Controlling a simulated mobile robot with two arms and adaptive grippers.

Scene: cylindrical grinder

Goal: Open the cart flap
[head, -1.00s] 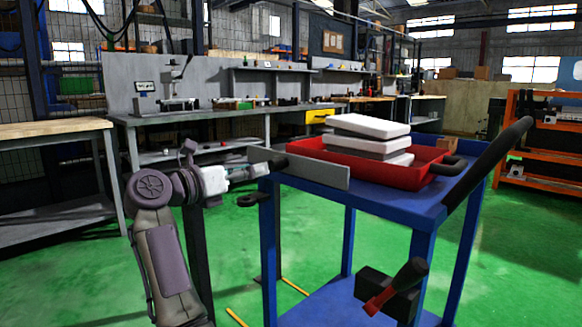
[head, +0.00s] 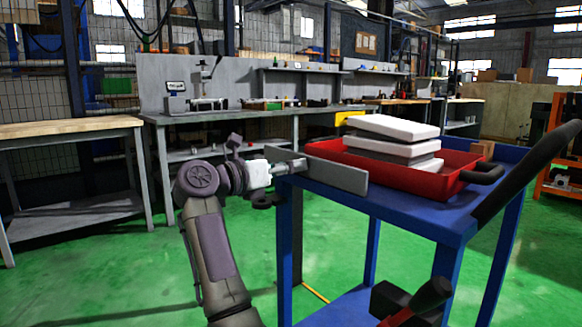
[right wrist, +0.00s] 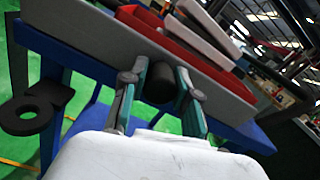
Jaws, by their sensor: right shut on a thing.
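The blue cart (head: 420,208) stands right of centre in the head view. Its flap (head: 338,178) is a grey panel standing upright along the cart's near left edge. The flap (right wrist: 85,42) also crosses the right wrist view, with a short dark round knob (right wrist: 158,84) on its face. My right gripper (head: 284,170) is at the flap's left part. In the right wrist view my right gripper (right wrist: 160,86) has one finger on each side of the knob and is shut on it. The knob is mostly hidden in the head view. My left gripper is not in view.
A red tray (head: 402,172) with stacked white and grey blocks (head: 390,128) sits on the cart top behind the flap. A black push handle (head: 530,170) rises at the right. A dark ring (right wrist: 36,108) is beside the flap. Green floor is open at the left.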

